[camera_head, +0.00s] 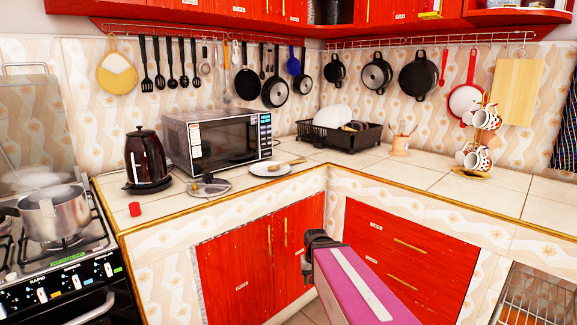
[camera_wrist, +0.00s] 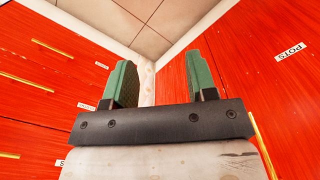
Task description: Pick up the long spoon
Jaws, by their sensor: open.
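Several long-handled black utensils (camera_head: 171,65) hang from the left rail; I cannot tell for sure which is a spoon. A red long-handled utensil (camera_head: 444,68) hangs on the right wall between a black pan and a red-rimmed pan. A light wooden utensil (camera_head: 287,164) lies on a white plate on the counter. Any of these may be the long spoon. My gripper (camera_head: 309,259) is in front of the red lower cabinets, below the counter and away from all of them. In the wrist view, its two green fingers (camera_wrist: 162,78) stand apart with nothing between them.
Pans (camera_head: 419,75) hang on both walls above the counter. A kettle (camera_head: 147,160), microwave (camera_head: 217,141), black dish rack (camera_head: 340,137) and cup stand (camera_head: 478,145) occupy the counter. A steaming pot (camera_head: 54,212) is on the left stove. The right counter's front is mostly clear.

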